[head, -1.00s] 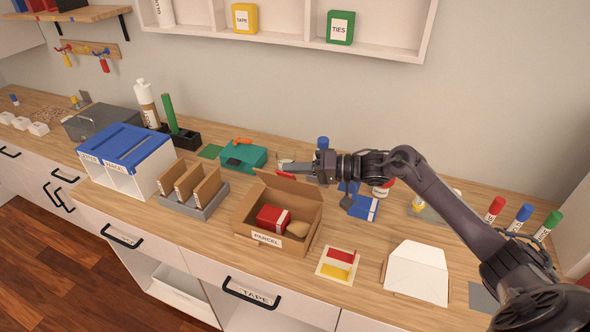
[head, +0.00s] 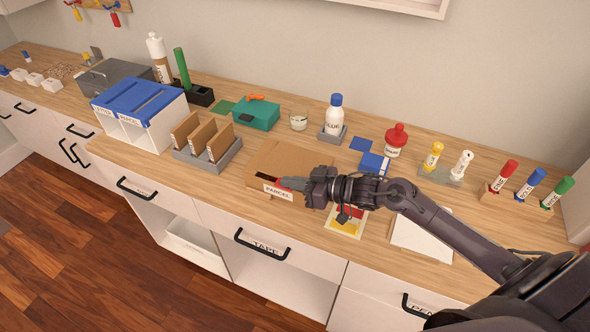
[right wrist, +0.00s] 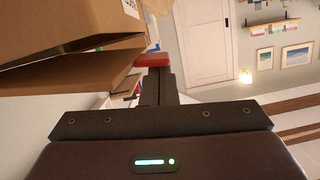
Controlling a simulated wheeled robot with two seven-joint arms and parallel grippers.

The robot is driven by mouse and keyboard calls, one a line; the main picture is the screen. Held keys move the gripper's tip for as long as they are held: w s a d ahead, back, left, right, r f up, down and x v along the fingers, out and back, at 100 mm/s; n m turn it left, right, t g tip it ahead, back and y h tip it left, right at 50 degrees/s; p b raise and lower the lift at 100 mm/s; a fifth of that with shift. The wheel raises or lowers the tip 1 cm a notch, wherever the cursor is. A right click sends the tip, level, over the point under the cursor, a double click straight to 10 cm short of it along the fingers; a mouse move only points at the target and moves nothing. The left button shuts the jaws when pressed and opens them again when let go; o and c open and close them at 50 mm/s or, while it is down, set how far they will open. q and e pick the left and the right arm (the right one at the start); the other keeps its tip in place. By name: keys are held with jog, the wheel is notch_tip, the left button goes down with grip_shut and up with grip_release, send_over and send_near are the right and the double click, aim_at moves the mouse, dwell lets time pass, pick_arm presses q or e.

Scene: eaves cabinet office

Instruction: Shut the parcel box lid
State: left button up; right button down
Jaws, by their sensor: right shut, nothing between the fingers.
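The cardboard parcel box (head: 262,188) stands on the wooden counter with its labelled front towards me. Its lid (head: 285,160) is folded forward over the opening and lies nearly flat. A narrow gap with a little red shows at the front left, so the lid is not fully down. My right gripper (head: 288,184) is shut and empty, its red fingertips at the lid's front right edge; I cannot tell whether they touch. In the right wrist view the fingertips (right wrist: 152,61) are beside the cardboard flaps (right wrist: 70,70), with a gap between them. My left gripper is not in view.
A grey rack of brown cards (head: 207,152) stands left of the box. A teal case (head: 257,114), glass jar (head: 299,121) and glue bottle (head: 334,115) stand behind it. A red-and-yellow card (head: 345,226) and white envelope (head: 420,236) lie to its right.

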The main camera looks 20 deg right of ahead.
jog(key=shift+s+a+f, duration=0.1)
jog(key=shift+a+f, duration=0.05)
jog(key=shift+f, duration=0.45)
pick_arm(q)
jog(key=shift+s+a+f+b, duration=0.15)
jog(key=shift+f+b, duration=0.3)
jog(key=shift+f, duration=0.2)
pick_arm(e)
jog(key=shift+s+a+f, duration=0.1)
jog(key=shift+s+f, duration=0.05)
jog(key=shift+f, duration=0.7)
